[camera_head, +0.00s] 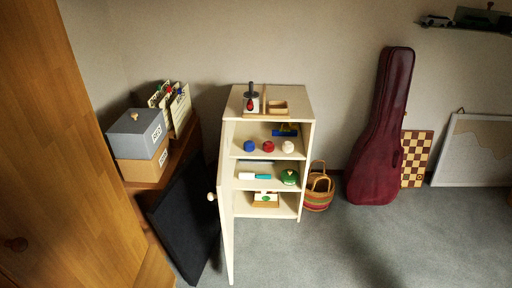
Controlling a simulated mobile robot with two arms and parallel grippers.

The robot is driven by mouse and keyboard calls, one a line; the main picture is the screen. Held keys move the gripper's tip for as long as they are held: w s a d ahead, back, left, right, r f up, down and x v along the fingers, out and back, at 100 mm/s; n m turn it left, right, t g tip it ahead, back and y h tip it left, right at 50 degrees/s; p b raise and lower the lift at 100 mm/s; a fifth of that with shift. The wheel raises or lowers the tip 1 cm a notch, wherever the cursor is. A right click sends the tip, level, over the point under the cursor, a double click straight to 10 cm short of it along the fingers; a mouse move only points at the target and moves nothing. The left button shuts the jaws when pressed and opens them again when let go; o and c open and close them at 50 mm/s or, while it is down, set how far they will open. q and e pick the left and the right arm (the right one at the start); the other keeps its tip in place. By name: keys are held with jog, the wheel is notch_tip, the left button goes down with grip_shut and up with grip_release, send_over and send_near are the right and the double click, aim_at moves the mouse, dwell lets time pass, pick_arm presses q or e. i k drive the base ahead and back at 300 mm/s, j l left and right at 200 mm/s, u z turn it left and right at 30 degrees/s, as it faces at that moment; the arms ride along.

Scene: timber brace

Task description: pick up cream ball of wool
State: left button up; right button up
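A small cream ball of wool (288,147) sits on the upper inside shelf of a pale open cabinet (308,170), at the right end of a row. A red ball (268,147) is to its left, and a blue ball (249,146) is left of that. The cabinet door (227,225) is swung open toward me on the left side. Neither of my grippers shows in the head view.
A dark panel (188,218) leans left of the cabinet door. A basket (319,188) and a dark red instrument case (382,130) stand right of the cabinet. Lower shelves hold a green object (290,177) and others. The grey carpet (340,250) in front is clear.

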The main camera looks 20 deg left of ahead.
aim_at(287, 146)
jog(key=i+l+u, duration=0.1)
jog(key=u, duration=0.3)
jog(key=i+l+u, duration=0.25)
jog(key=u, duration=0.15)
jog(key=i+l+u, duration=0.15)
jog(key=u, duration=0.25)
